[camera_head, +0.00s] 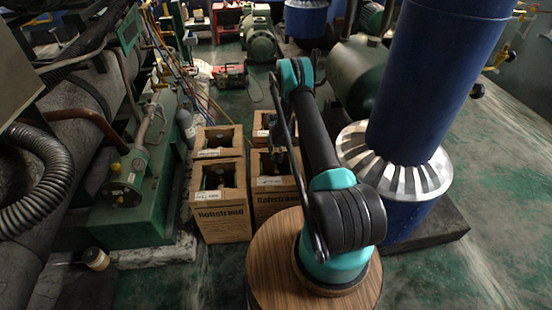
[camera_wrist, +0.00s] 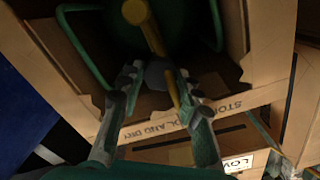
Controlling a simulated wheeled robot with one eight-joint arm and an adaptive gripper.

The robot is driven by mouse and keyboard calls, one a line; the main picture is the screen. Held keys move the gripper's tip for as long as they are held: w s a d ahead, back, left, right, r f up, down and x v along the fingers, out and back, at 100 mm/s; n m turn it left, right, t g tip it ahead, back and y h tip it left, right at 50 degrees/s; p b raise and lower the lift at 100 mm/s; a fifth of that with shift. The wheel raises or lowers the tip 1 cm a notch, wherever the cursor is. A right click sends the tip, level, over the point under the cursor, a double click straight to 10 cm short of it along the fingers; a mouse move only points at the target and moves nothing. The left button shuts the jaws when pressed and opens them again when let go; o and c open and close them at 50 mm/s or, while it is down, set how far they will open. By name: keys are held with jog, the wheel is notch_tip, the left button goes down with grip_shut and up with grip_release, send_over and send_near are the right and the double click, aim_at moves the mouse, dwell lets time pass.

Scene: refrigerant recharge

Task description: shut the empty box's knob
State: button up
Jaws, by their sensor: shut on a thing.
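In the wrist view, an open cardboard box (camera_wrist: 262,45) holds a dark green cylinder (camera_wrist: 185,35) with a brass valve stem (camera_wrist: 150,30). A small grey knob (camera_wrist: 157,73) is at the end of the stem. My gripper (camera_wrist: 155,82) has one finger on each side of the knob and is shut on it. In the head view, my gripper (camera_head: 277,135) is over the right-hand boxes, partly hidden by my arm. The front right box (camera_head: 272,205) stands there with its top open. The frames do not show which box is the empty one.
Another front box (camera_head: 222,218) and a back left box (camera_head: 218,139) stand close by, with a back right box (camera_head: 261,122) behind. Green machinery (camera_head: 130,215) is at left, a blue column (camera_head: 425,80) at right. Floor is clear at lower right.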

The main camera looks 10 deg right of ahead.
aim_at(276, 159)
dwell(0.4)
jog(key=o, duration=0.9)
jog(key=shift+c, duration=0.2)
jog(key=shift+r, duration=0.1)
notch_tip(276, 159, up, 12)
